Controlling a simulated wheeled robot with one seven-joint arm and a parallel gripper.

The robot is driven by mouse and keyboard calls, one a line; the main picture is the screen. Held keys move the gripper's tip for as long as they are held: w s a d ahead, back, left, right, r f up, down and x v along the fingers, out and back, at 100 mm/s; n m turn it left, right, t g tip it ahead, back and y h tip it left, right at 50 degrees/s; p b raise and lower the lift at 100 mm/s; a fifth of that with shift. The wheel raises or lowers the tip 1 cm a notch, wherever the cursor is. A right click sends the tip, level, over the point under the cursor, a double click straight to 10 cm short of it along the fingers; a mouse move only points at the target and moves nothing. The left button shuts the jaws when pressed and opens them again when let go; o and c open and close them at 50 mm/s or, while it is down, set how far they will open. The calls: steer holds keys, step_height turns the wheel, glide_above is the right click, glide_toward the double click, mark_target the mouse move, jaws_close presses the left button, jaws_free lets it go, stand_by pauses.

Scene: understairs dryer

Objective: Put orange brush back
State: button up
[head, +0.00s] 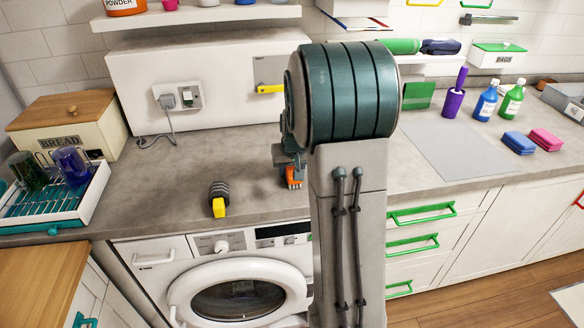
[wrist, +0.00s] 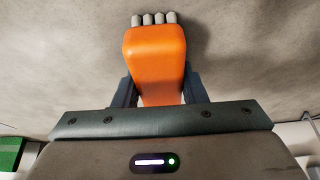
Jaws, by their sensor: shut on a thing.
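The orange brush (wrist: 157,62) is between the two dark fingers of my gripper (wrist: 158,92) in the wrist view, its grey bristles at the far end. My gripper (head: 289,165) is shut on it. In the head view a small part of the orange brush (head: 294,178) shows beside my arm, low over the worktop; my arm hides the rest. I cannot tell whether the brush touches the worktop. A grey wall panel (head: 270,68) with a yellow piece (head: 270,88) along its lower edge is behind, partly hidden by my arm.
A yellow brush with dark bristles (head: 218,204) lies on the worktop (head: 180,185) to the left, above the washing machine (head: 240,290). A socket with a plug (head: 188,97) is on the wall. The bread bin (head: 70,122) and glass rack (head: 85,200) stand left. Worktop between is clear.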

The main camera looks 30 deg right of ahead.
steer(key=o, duration=0.9)
steer(key=shift+f, duration=0.1)
steer(key=shift+r, duration=0.45)
steer(key=v, duration=1.1)
steer(key=shift+s, duration=0.1)
steer(key=shift+s+a+r, duration=0.2)
steer(key=shift+s+a, duration=0.05)
steer(key=shift+a, duration=0.05)
steer(key=s+a+f+n, duration=0.1)
steer(key=s+a, duration=0.3)
steer(key=s, duration=0.3)
steer(key=s+a+f+n+g, duration=0.1)
steer(key=s+a, duration=0.4)
steer(key=s, duration=0.2)
steer(key=s+a+f+n+y, duration=0.1)
steer(key=s+a, duration=0.4)
steer(key=s, duration=0.2)
steer(key=shift+a+f+g, duration=0.1)
steer(key=shift+f+g, duration=0.05)
steer(key=shift+g, duration=0.15)
